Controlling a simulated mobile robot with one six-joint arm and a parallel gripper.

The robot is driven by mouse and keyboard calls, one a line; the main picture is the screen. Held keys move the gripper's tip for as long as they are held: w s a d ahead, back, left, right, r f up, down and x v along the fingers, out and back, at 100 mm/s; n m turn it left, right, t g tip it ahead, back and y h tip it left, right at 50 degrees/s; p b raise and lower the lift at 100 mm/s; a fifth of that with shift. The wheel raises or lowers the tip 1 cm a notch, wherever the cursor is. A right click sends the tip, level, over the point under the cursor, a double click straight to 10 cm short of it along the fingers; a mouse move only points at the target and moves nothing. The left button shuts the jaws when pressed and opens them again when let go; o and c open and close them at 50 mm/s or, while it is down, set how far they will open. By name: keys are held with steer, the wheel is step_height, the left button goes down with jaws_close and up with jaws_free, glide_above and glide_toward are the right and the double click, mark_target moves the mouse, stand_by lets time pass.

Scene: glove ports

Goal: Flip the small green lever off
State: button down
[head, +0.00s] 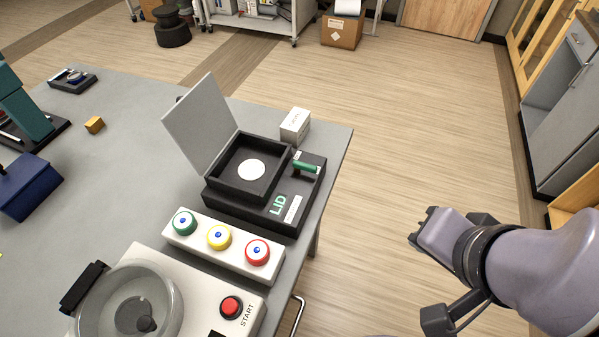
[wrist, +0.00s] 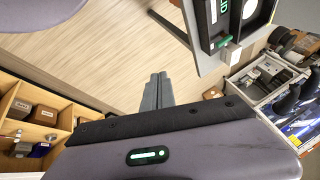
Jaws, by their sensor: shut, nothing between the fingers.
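The small green lever (head: 305,167) sits on the right side of a black box marked LID (head: 250,207), near the table's right edge. The box's grey lid (head: 203,118) stands open. In the wrist view the lever (wrist: 225,41) shows at the upper right. My gripper (head: 416,238) is to the right of the table, over the floor, apart from the lever. Its fingers (wrist: 157,82) are together and empty in the wrist view.
A white panel (head: 238,252) with green, yellow and red buttons lies in front of the box. A white device with a START button (head: 231,306) is nearer. A small white carton (head: 295,126) stands behind the lever. The space between my gripper and the table is clear.

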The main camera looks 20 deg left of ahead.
steer(key=w+a+n+h+p, duration=0.1)
steer(key=w+a+n+p, duration=0.2)
steer(key=w+n, duration=0.4)
steer(key=n+y+b, duration=0.3)
steer(key=n+b, duration=0.2)
steer(key=n, duration=0.8)
glide_toward(305, 169)
steer(key=s+f, duration=0.1)
steer(key=f, duration=0.1)
steer(key=a+f, duration=0.1)
steer(key=s+a+f, duration=0.1)
steer(key=f, duration=0.1)
steer(key=shift+s+f, duration=0.3)
steer(key=shift+f, duration=0.1)
steer(key=w+p, duration=0.1)
steer(key=w, duration=0.2)
steer(key=shift+w+r+p, duration=0.15)
steer(key=shift+w+p, duration=0.2)
steer(key=shift+w, duration=0.45)
steer(key=shift+d+p, duration=0.1)
steer(key=shift+p, duration=0.5)
